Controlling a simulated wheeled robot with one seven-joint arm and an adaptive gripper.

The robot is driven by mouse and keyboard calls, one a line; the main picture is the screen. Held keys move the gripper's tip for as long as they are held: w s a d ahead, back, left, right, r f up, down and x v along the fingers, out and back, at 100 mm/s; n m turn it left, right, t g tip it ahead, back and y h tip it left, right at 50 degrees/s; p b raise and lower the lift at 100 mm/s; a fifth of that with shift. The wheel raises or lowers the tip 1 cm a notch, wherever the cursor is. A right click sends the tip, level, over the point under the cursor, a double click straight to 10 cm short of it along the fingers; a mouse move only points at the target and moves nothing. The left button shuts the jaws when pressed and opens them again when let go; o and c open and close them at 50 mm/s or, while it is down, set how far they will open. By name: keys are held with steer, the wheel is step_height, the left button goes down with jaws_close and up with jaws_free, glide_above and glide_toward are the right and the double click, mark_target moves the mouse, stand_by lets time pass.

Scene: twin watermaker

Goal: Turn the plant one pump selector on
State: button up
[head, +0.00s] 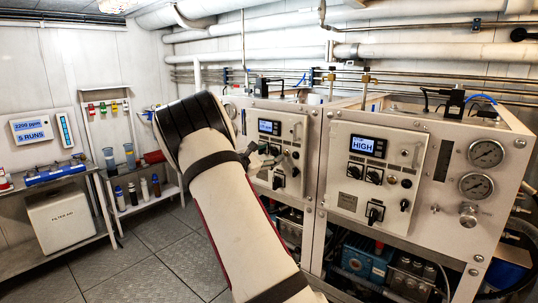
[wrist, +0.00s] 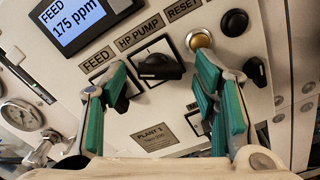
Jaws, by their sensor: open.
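The plant one panel fills the wrist view, with a "PLANT 1" plate (wrist: 155,137). Its black HP PUMP selector (wrist: 155,67) sits on a square plate, with its bar lying roughly across the picture. My gripper (wrist: 160,66) is open, with green-padded fingers to either side of this selector and nothing held. I cannot tell if they touch it. The black FEED selector (wrist: 118,92) is partly hidden by the left finger. In the head view, my gripper (head: 262,158) is at the left panel (head: 299,128), where my arm covers part of it.
A yellowish RESET button (wrist: 199,40) and a black knob (wrist: 235,21) are near the right finger. A display (wrist: 72,22) reads FEED 175 ppm. The neighbouring panel (head: 338,145) has a display reading HIGH (head: 367,146). Bottle shelves (head: 150,200) stand left; the floor (head: 150,265) between is clear.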

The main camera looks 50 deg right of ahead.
steer(key=shift+c, duration=0.2)
steer(key=c, duration=1.1)
steer(key=m+p, duration=0.1)
steer(key=m, duration=0.4)
steer(key=shift+m, duration=0.4)
steer(key=m+p, duration=0.2)
steer(key=m, duration=0.3)
steer(key=shift+f+m+p, duration=0.1)
steer(key=shift+m+p, duration=0.2)
steer(key=shift+m, duration=0.1)
steer(key=shift+w+m, duration=0.1)
steer(key=shift+m, duration=0.2)
